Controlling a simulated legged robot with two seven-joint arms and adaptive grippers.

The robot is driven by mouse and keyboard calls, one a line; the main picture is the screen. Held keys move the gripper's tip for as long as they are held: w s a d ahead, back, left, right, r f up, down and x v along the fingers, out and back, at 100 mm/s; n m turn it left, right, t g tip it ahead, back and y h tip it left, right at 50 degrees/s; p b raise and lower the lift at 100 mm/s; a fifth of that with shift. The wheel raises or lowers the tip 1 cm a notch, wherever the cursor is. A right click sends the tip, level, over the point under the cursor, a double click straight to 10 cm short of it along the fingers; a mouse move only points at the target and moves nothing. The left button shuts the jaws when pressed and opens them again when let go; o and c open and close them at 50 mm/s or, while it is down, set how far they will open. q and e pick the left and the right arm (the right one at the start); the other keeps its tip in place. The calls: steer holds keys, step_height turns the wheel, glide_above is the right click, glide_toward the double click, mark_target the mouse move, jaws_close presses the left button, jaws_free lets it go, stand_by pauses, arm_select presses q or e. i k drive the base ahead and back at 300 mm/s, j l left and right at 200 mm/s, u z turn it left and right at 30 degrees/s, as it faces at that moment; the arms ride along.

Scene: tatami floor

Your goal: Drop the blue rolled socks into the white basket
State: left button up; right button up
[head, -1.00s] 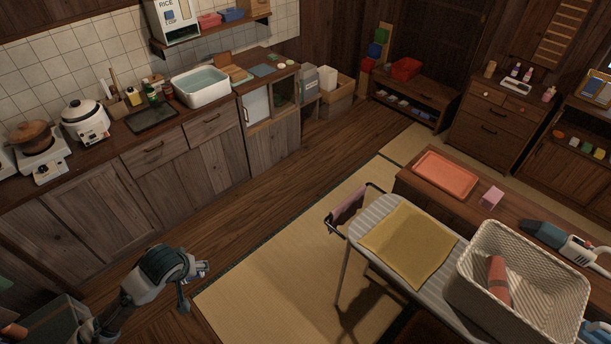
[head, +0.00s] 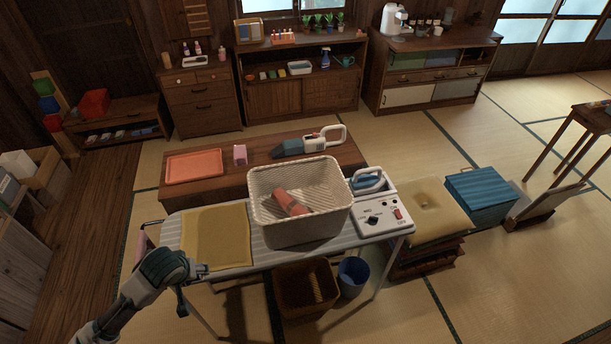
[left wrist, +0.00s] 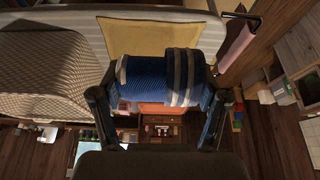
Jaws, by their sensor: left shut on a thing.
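The blue rolled socks (left wrist: 150,80), dark blue with grey bands, sit between the fingers of my left gripper (left wrist: 160,100) in the left wrist view. My left gripper (head: 192,280) is shut on them. In the head view it is at the front left of the ironing board, near the yellow cloth; the socks cannot be made out there. The white basket (head: 262,222) stands on the board to the right of my left gripper, open at the top. An orange-red roll (head: 291,203) lies inside it. The basket's woven wall (left wrist: 45,75) shows at the left in the wrist view. My right gripper is not in view.
The striped ironing board (head: 264,260) carries the yellow cloth (head: 217,238) left of the basket and a white iron station (head: 383,215) right of it. A low table (head: 215,190) with an orange tray (head: 194,166) stands behind. A brown bin (head: 306,287) and blue bucket (head: 353,275) are below.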

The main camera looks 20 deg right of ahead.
mark_target(314, 197)
steer(key=i+z, duration=0.25)
steer(key=z, duration=0.15)
steer(key=i+j+z, duration=0.1)
steer(key=z, duration=0.25)
steer(key=i+j+z, duration=0.2)
steer(key=z, duration=0.2)
steer(key=i+j, duration=0.25)
steer(key=i, duration=0.1)
